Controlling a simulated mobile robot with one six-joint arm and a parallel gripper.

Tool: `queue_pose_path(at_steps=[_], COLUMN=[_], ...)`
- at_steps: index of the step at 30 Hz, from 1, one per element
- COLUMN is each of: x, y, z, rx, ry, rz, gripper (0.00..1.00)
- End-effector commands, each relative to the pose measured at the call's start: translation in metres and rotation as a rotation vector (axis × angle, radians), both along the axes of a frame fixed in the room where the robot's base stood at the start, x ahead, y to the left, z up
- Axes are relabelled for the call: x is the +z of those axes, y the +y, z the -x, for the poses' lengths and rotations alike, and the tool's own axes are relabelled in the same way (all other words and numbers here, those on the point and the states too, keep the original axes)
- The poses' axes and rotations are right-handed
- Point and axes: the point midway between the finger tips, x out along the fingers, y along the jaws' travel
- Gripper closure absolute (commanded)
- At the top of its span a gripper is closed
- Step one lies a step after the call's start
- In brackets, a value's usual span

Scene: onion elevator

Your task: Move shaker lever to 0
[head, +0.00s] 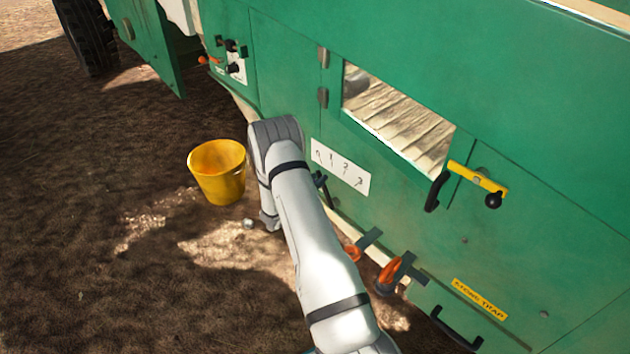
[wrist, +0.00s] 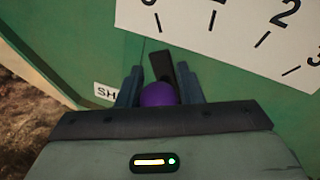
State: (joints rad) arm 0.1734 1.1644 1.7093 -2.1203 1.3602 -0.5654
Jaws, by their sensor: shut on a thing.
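The shaker lever shows in the wrist view as a black bar (wrist: 160,66) with a purple knob (wrist: 158,94). My gripper (wrist: 160,80) is shut on the purple knob, one finger on each side. The bar's upper end lies below the white number plate (wrist: 225,32), nearest its leftmost mark, whose number is partly cut off by the frame. Marks 1, 2 and 3 run to the right. The plate also shows in the head view (head: 340,167), right of my arm. My arm hides the knob and most of my gripper there.
A yellow bucket (head: 218,172) stands on the ground left of my arm. The green machine (head: 400,225) fills the right side. Orange-handled levers (head: 390,272) and a yellow lever (head: 477,177) stick out from it. Bare soil lies open at the left.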

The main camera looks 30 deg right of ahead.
Motion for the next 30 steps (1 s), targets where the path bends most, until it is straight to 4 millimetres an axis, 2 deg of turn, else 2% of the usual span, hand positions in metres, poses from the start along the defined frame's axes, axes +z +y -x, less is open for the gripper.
queue_pose_path(at_steps=[1,7,16,27,30], x=[-0.003,-0.002,0.0,0.005,0.004], y=[0.0,0.002,0.008,0.061,0.07], z=[-0.001,-0.002,0.0,0.023,0.027], rx=[0.004,0.006,0.006,0.009,0.009], ry=[0.0,0.0,0.001,0.002,0.002], rz=[-0.006,-0.004,-0.003,-0.003,-0.004], gripper=[0.65,0.48,0.48,0.48,0.48])
